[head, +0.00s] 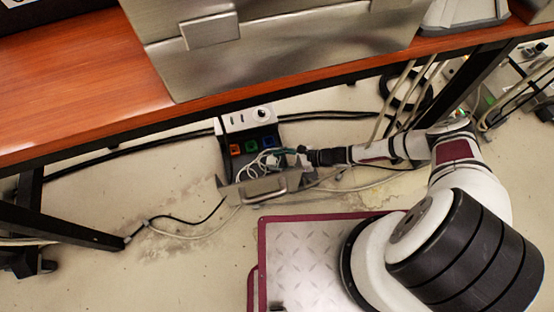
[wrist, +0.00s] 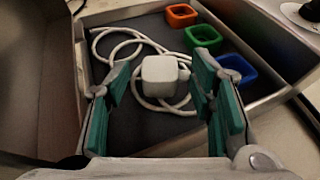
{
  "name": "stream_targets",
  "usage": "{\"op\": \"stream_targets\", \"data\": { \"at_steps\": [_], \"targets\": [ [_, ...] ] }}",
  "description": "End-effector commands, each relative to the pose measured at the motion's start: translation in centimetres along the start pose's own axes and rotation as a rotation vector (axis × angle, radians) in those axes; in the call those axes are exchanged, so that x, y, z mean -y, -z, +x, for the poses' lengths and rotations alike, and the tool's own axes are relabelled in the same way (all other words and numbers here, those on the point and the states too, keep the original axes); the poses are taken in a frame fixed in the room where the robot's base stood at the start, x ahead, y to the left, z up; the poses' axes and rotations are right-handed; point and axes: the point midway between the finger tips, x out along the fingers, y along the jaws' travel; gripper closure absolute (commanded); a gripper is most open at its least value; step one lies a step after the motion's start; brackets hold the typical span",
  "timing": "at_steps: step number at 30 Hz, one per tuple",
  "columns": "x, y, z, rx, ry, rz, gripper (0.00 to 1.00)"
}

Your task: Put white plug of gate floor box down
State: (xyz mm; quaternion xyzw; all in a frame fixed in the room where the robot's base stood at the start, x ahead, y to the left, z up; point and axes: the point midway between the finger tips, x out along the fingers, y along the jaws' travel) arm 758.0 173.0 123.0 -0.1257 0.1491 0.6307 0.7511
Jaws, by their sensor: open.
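In the wrist view a white plug (wrist: 160,76) with a coiled white cable (wrist: 120,40) lies on the dark floor of an open metal floor box (wrist: 95,18). My gripper (wrist: 160,88) is open, with its green finger pads on either side of the plug and gaps showing between pads and plug. In the head view my gripper (head: 303,155) reaches into the right side of the floor box (head: 224,160) under the table.
Orange (wrist: 182,15), green (wrist: 203,38) and blue (wrist: 237,69) square frames line the box's side. The box's lid (head: 265,188) stands open at the front. A wooden table (head: 90,75) overhangs the box. A white socket strip (head: 246,120) sits behind it, and cables cross the floor.

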Motion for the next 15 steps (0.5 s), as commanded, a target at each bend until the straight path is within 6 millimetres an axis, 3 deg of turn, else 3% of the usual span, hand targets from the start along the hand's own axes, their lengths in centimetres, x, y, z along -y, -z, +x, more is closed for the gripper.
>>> {"op": "stream_targets", "data": {
  "at_steps": [5,15],
  "targets": [
    [0.1,-0.1,-2.3,-0.003,0.003,0.000,0.51],
    [0.1,-0.2,-9.1,-0.002,0.002,0.000,0.51]
  ]
}}
